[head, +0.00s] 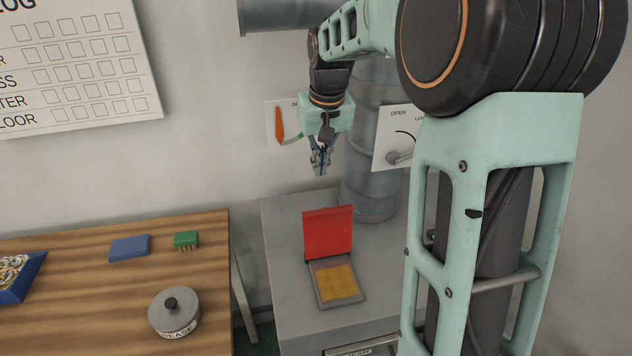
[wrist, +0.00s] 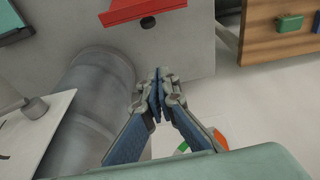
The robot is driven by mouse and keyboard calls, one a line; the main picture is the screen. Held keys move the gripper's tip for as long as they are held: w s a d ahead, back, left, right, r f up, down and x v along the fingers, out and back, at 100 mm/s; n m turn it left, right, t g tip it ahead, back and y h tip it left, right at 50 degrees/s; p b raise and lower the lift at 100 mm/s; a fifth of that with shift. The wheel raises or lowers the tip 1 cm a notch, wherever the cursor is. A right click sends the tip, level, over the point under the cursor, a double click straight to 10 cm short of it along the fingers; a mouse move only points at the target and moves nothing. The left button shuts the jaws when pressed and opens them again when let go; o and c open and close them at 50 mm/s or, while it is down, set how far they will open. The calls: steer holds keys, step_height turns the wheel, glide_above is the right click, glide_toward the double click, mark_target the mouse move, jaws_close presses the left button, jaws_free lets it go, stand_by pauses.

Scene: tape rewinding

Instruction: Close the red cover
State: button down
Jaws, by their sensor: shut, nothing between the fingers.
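The red cover (head: 328,232) stands raised, hinged at the back edge of a shallow grey case (head: 338,285) on the grey cabinet. Inside the case is a yellow-orange grid panel. In the wrist view the red cover (wrist: 142,8) shows at the top, cut off by the picture edge. My gripper (head: 320,168) is above and behind the cover, near the wall, apart from it. Its fingers (wrist: 157,78) are together and hold nothing.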

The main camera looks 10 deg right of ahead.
mark_target(327, 231)
step_height(327, 231, down, 8)
steer(key=s+p, duration=0.1)
steer(key=s, duration=0.1)
steer(key=shift+p, duration=0.4)
steer(key=shift+s+f, duration=0.1)
steer(key=shift+f+b, duration=0.1)
steer(key=shift+b, duration=0.3)
